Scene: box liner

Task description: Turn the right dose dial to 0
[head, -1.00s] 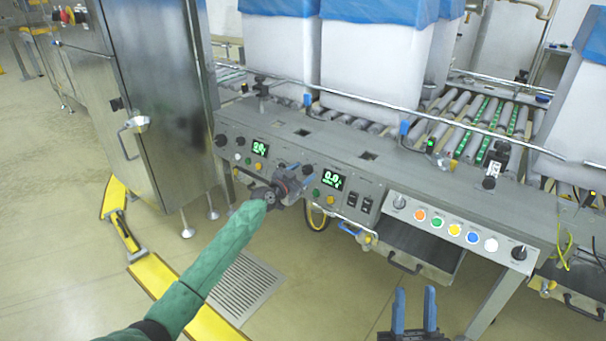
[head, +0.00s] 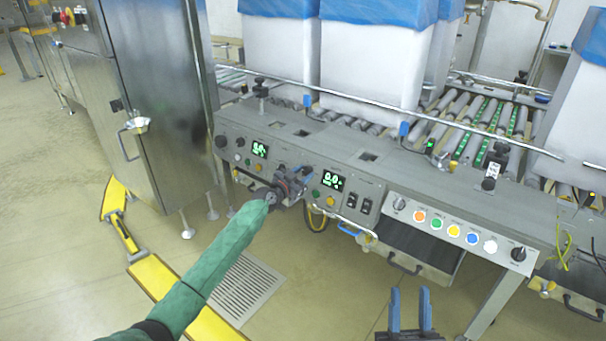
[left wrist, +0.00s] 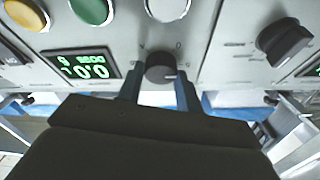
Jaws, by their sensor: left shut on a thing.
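The right dose dial (left wrist: 160,68) is a small dark round knob on the grey panel, seen in the left wrist view. The fingers of my left gripper (left wrist: 160,88) are shut on it, one on each side. A pale mark shows on its edge, and faint printed marks sit on the panel around it. Beside it a green-lit display (left wrist: 85,68) reads 0.0; this display also shows in the head view (head: 333,182). In the head view my left gripper (head: 287,183) hides the dial. My right gripper (head: 412,312) is open and empty, low in front of the panel.
Another display (head: 260,149) with buttons is further left on the panel. A larger black knob (left wrist: 283,40) is near the dial in the wrist view. A strip of coloured buttons (head: 455,231) is to the right. A steel cabinet (head: 165,110) stands at left.

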